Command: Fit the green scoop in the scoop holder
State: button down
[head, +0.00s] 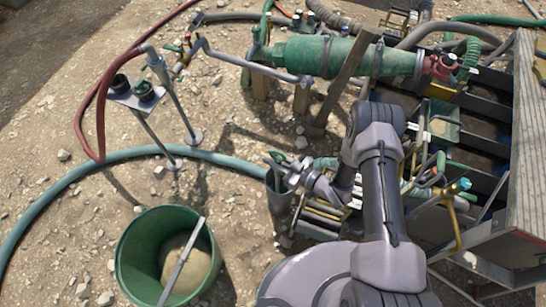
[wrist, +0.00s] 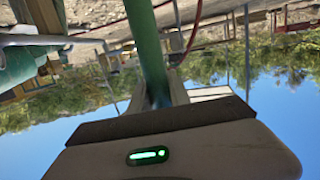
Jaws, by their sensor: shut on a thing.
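My gripper (head: 284,170) is left of the centre in the head view, shut on a green handle. In the wrist view the green scoop (wrist: 147,45) shows as a long green bar between the fingers (wrist: 158,92); its far end runs out of the frame. In the head view only a small green piece (head: 276,157) shows at the fingertips. A grey, open-topped tube (head: 278,198), which looks like the scoop holder, stands upright just below the gripper. I cannot tell whether the scoop is inside it or touching it.
A green bucket (head: 128,262) with a pale rod across it stands at the front left. A stand with two black cups (head: 131,92) is at the upper left. A teal hose (head: 70,182) crosses the ground. A cluttered rack (head: 445,125) and wooden plank (head: 522,140) fill the right.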

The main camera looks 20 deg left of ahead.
jog(key=shift+f, duration=0.15)
jog(key=c, duration=1.1)
grip_release()
